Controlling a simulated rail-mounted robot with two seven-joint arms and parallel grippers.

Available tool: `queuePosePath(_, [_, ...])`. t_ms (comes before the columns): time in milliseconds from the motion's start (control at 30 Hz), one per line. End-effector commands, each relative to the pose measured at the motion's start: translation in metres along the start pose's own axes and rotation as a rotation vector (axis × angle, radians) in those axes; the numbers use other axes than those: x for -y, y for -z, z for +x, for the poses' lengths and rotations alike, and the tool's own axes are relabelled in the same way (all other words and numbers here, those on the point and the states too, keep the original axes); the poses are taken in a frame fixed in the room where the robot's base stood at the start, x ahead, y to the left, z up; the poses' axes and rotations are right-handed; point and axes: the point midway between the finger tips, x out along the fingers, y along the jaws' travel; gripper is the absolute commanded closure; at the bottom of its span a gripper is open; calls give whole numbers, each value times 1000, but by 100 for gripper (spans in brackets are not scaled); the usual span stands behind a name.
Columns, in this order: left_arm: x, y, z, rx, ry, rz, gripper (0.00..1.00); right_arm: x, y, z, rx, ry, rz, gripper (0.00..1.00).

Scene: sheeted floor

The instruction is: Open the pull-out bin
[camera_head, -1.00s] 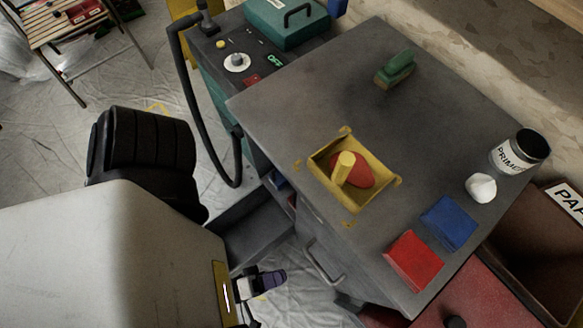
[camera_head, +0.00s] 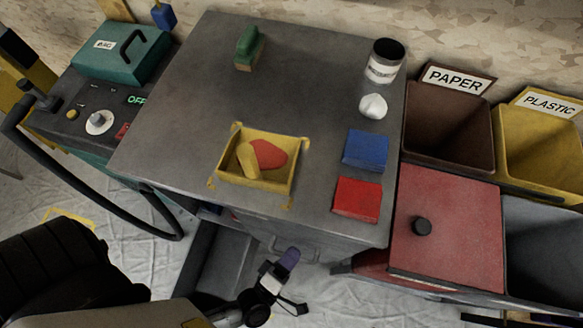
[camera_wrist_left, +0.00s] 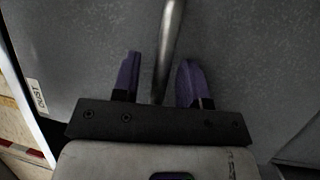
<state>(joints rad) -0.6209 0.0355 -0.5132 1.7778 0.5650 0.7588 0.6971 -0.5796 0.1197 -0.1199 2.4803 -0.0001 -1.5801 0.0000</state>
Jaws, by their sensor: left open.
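The pull-out bin's grey front (camera_wrist_left: 85,40) fills most of the left wrist view, with a small label (camera_wrist_left: 37,97) reading what looks like DUST on its left side. A metal bar handle (camera_wrist_left: 171,30) runs down from the top of that view. My left gripper (camera_wrist_left: 158,78) is open, its two purple fingers on either side of the bar. I cannot tell if they touch it. In the head view my left gripper (camera_head: 287,262) is in front of the grey cabinet, below the handle (camera_head: 300,246). My right gripper is not in view.
A grey open drawer or trough (camera_head: 215,262) stands left of my gripper. On the bench top (camera_head: 180,130) are a yellow tray (camera_head: 296,172), red and blue blocks and a tin. A red-lidded bin (camera_head: 450,235) and PAPER (camera_head: 420,105) and PLASTIC (camera_head: 510,125) bins stand right.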

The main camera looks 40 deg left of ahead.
Motion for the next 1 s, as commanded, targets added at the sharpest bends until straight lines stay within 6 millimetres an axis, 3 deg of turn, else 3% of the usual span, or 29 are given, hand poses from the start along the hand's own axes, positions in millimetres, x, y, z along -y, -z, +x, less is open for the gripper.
queuePosePath(167, [0,0,0,0,0,0,60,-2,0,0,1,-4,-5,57])
queuePosePath(600, [0,0,0,0,0,0,100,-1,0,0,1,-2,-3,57])
queuePosePath(1000, [0,-1,-3,3,1,0,100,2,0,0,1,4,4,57])
